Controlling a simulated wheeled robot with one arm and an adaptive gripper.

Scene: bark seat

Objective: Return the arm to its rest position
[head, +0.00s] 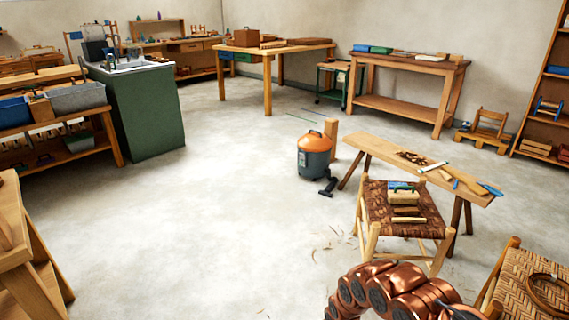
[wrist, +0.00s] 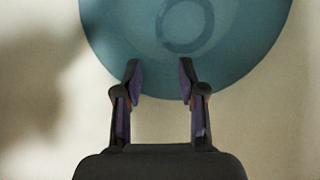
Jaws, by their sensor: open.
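My gripper (wrist: 160,80) shows in the wrist view with its two dark fingers apart and nothing between them. Beyond the fingertips is a large teal rounded surface (wrist: 235,45) with a faint ring on it; I cannot tell what it is, or how far from the fingers. In the head view my copper-coloured arm is folded at the bottom right, and its gripper is out of sight.
A woven seat frame (head: 376,208) with small tools on it stands just beyond my arm. A second woven seat (head: 515,295) is close on the right. A plank bench (head: 380,150) and an orange-topped vacuum (head: 314,155) stand behind. The floor at left centre is clear.

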